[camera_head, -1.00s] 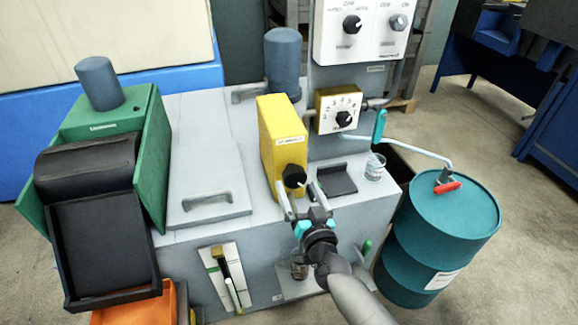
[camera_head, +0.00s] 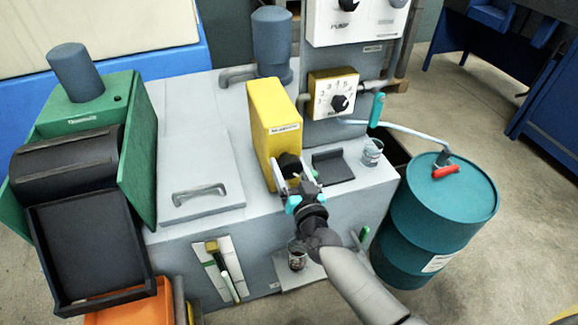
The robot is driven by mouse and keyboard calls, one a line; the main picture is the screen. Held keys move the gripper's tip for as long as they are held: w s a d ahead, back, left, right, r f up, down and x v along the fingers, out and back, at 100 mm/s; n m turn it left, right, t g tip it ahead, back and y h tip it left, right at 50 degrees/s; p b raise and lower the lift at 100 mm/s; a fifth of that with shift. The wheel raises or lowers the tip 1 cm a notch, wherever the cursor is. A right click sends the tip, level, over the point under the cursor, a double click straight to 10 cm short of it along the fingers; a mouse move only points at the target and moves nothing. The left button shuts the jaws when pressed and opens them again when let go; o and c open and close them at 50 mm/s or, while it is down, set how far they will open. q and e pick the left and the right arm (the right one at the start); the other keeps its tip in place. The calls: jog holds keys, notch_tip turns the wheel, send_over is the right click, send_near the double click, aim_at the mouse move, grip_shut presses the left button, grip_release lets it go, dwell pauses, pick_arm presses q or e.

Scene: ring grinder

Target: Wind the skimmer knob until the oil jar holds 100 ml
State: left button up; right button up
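The black skimmer knob (camera_head: 289,162) is on the front of the yellow housing (camera_head: 272,115) on the grey machine. My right gripper (camera_head: 292,170) is at the knob, with one finger on its left side and the other on its right. The fingers look spread; whether they touch the knob is hard to tell. A small glass jar (camera_head: 297,257) with dark contents, likely the oil jar, stands on a low ledge below my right wrist. Its fill mark is too small to read. My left gripper is out of view.
A clear glass (camera_head: 372,150) stands on the machine top beside a black tray (camera_head: 332,165). A numbered dial (camera_head: 340,102) is behind them. A teal drum (camera_head: 435,220) stands at the right. A green unit (camera_head: 90,130) is at the left.

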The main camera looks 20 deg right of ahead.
jog(key=c, duration=0.9)
jog(key=shift+o, duration=0.2)
jog(key=shift+m, duration=0.4)
